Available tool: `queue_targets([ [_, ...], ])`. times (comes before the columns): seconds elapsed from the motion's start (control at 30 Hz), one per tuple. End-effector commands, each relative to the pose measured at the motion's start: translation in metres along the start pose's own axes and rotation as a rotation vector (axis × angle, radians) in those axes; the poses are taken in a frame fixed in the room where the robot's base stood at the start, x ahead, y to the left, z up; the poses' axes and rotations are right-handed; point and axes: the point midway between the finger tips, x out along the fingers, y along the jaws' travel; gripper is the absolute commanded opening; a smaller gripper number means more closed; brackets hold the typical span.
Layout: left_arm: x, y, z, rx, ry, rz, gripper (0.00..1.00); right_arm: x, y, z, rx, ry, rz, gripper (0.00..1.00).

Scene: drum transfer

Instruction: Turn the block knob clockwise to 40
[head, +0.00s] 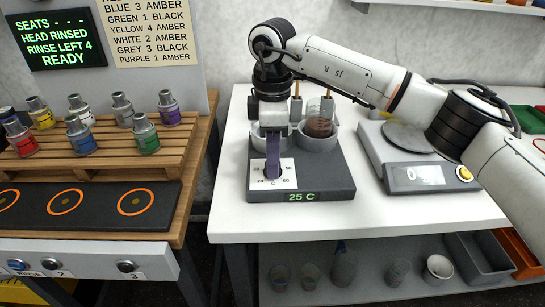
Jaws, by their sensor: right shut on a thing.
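The block (322,184) is a dark grey unit on the white table, and its green display (303,196) reads 25 C. A white dial plate (287,182) on its front left shows 20, 30, 50 and 60 around the knob (272,172). The 40 position at the top is hidden by my fingers. My right gripper (272,165) points straight down over the dial, shut on the block knob. Its fingers cover most of the knob, so I cannot tell where the pointer stands. My left gripper is not in view.
Two wells on the block hold beakers (319,126) close behind my gripper. A scale (432,178) stands at right. At left, a wooden rack (60,166) holds several coloured drums below a sign reading READY (57,38). Glassware sits on the lower shelf (375,297).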

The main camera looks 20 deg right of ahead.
Motion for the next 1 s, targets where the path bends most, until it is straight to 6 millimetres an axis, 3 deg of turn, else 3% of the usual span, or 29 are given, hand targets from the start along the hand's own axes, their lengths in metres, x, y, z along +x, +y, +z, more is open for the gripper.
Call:
queue_targets([
  [0.07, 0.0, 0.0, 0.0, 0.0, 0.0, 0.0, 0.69, -0.002, 0.002, 0.001, 0.003, -0.001, 0.005, 0.05],
  [0.1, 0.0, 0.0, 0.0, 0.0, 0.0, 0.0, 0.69, -0.002, 0.002, 0.001, 0.003, -0.001, 0.005, 0.29],
  [0.2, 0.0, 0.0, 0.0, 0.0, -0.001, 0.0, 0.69, -0.002, 0.001, 0.001, 0.002, -0.001, 0.004, 0.45],
  [0.57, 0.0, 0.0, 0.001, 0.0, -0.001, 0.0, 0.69, -0.004, 0.001, 0.0, 0.0, 0.0, 0.002, 0.46],
  [0.67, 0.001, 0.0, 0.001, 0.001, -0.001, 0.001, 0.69, -0.016, 0.001, 0.0, 0.0, 0.001, 0.003, 0.46],
  [1.0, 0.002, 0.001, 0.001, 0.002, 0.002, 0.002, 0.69, -0.081, 0.001, 0.0, 0.002, 0.001, 0.004, 0.46],
])
